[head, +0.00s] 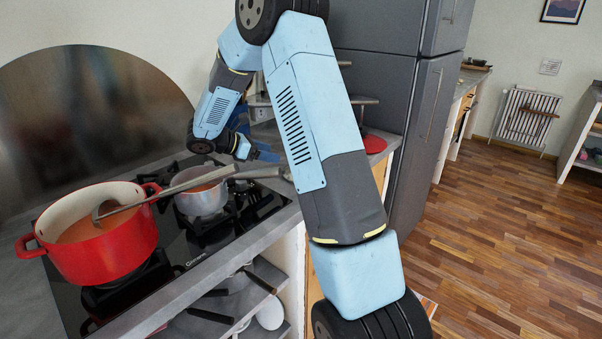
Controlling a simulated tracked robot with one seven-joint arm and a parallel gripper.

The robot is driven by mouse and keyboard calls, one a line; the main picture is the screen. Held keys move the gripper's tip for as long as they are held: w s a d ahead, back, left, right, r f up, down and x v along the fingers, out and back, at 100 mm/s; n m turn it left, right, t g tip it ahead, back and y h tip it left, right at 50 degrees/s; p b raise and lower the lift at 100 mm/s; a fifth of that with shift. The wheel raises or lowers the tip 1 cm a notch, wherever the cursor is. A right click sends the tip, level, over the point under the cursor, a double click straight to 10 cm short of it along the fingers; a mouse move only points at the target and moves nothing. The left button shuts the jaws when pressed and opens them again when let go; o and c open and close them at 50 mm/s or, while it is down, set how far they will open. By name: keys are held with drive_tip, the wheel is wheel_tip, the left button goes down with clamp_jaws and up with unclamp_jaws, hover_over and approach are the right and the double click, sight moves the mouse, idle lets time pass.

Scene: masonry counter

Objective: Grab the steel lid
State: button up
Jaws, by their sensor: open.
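I cannot make out a steel lid for certain; my arm hides part of the counter behind the stove. My gripper (262,154) is beyond the small steel saucepan (203,197), above the back right end of the stove. Its blue fingers are partly visible, open, and I see nothing held between them. The saucepan stands uncovered on the stove with orange-brown contents, its handle pointing right. A red disc (374,144), possibly a lid, lies on the counter to the right of my arm.
A large red pot (101,249) stands uncovered on the black stove (187,252), with a ladle (165,194) resting in it and its handle crossing over the saucepan. Pans and a white round item (271,313) sit on shelves below. A grey fridge (408,120) stands behind my arm.

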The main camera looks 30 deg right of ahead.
hover_over(289, 171)
wheel_tip(289, 171, down, 4)
drive_tip(key=shift+s+f, duration=0.1)
drive_tip(key=shift+s+x, duration=0.2)
drive_tip(key=shift+x, duration=1.05)
drive_tip(key=shift+s+x, duration=0.2)
drive_tip(key=shift+x, duration=1.1)
drive_tip(key=shift+s+a, duration=0.1)
drive_tip(key=c, duration=1.2)
